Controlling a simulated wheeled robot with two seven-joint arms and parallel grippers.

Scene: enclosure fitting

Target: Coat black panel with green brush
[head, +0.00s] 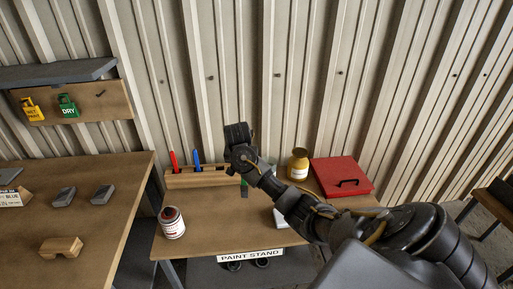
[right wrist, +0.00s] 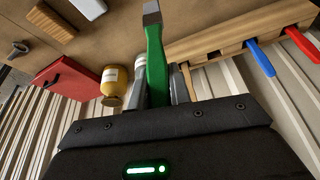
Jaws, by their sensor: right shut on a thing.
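My right gripper (head: 243,178) is above the middle table, in front of the wooden rack. In the right wrist view, its fingers (right wrist: 160,78) are shut on the green brush (right wrist: 155,60), with the brush's grey end pointing away from the gripper. In the head view the green brush (head: 244,188) shows only as a small piece below the gripper, mostly hidden by my arm. I cannot make out a black panel with certainty in either view. My left gripper is not in view.
The wooden rack (head: 200,180) holds a red brush (head: 173,160) and a blue brush (head: 196,158). A paint can (head: 172,223), a yellow jar (head: 298,164) and a red case (head: 341,176) stand on this table. The left table holds grey blocks (head: 64,196) and a wooden block (head: 61,247).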

